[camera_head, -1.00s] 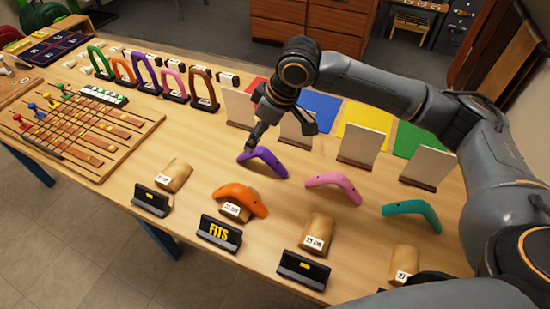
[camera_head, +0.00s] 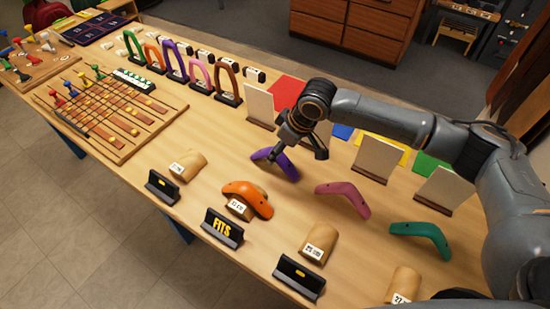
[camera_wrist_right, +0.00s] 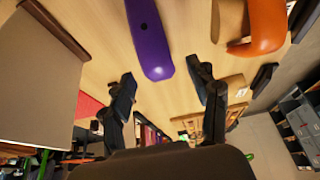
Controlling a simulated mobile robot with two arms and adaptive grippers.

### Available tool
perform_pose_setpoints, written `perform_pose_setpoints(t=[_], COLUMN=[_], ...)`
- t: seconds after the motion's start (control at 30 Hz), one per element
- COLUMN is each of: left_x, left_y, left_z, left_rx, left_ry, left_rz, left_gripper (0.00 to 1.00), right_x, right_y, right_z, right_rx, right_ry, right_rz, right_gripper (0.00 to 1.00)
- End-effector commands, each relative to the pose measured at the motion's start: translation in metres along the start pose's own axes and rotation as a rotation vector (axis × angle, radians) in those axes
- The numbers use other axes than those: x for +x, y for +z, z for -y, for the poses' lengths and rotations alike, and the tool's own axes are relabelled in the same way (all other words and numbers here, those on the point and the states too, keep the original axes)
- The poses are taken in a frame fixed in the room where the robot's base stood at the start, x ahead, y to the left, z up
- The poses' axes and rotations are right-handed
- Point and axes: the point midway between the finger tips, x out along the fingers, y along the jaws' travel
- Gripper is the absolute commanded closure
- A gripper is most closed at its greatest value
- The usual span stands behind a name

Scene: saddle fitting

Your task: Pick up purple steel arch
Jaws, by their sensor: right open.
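The purple steel arch (camera_head: 286,168) lies on the table, behind the orange arch. My right gripper (camera_head: 298,155) is open and empty beside its far side, and one finger overlaps the arch in the head view. In the right wrist view the purple arch (camera_wrist_right: 150,40) points its rounded end toward the space between the open fingers (camera_wrist_right: 165,93). It lies beyond the fingertips, and I see no grip on it. My left gripper is not in view.
An orange arch (camera_head: 247,192) sits over a wooden saddle block. A pink arch (camera_head: 343,197) and a teal arch (camera_head: 421,237) lie to the right. An upright pale panel (camera_head: 260,105) stands behind the gripper.

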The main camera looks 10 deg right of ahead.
Motion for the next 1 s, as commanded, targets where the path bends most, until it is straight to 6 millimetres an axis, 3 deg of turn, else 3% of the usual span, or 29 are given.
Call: perform_pose_setpoints(t=[0.13,0.3,0.57,0.87,1.0], left_x=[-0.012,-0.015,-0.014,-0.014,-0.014], left_y=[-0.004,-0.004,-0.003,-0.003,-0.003], left_z=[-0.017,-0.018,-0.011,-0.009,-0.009], left_rx=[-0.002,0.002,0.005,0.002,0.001], left_ry=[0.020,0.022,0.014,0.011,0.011], left_rz=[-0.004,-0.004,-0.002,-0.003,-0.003], left_gripper=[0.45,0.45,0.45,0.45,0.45], right_x=[0.020,0.041,0.045,0.045,0.044], right_y=[-0.001,0.000,0.000,0.000,-0.001], right_z=[-0.004,-0.004,-0.004,-0.004,-0.004], right_rx=[0.001,-0.001,-0.001,-0.001,-0.001], right_ry=[0.000,0.000,0.000,0.000,0.000], right_rz=[0.003,0.002,0.000,0.000,-0.001], right_gripper=[0.40,0.40,0.40,0.99,1.00])
